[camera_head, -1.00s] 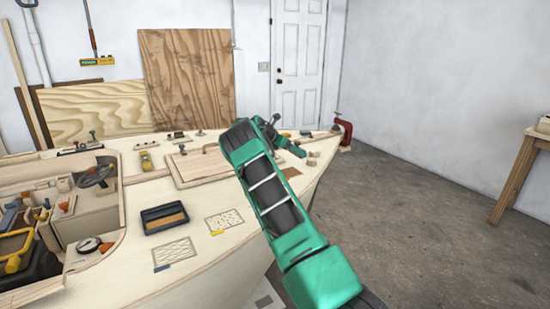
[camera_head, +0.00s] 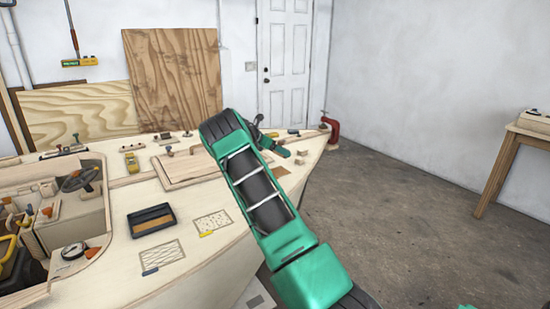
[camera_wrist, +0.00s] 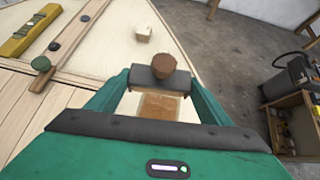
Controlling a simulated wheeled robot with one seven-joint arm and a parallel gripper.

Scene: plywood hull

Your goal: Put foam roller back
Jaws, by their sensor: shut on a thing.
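My gripper (camera_head: 282,150) is at the far end of my green arm, over the right side of the boat deck (camera_head: 195,240). In the wrist view my gripper (camera_wrist: 160,84) is closed, with its two green fingers converging on a dark grey band. A brown, round-ended piece (camera_wrist: 163,65) stands up at the fingertips; it seems to be the held foam roller (camera_wrist: 163,65), most of it hidden by the fingers. A brown rectangular patch (camera_wrist: 158,107) shows on the deck below, between the fingers.
A dark open tray (camera_head: 151,220) and two patterned patches lie on the near deck. A raised wooden hatch (camera_head: 187,167) is left of my gripper. A red clamp (camera_head: 331,128) is at the bow. A wooden table (camera_head: 520,140) stands far right; the floor between is clear.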

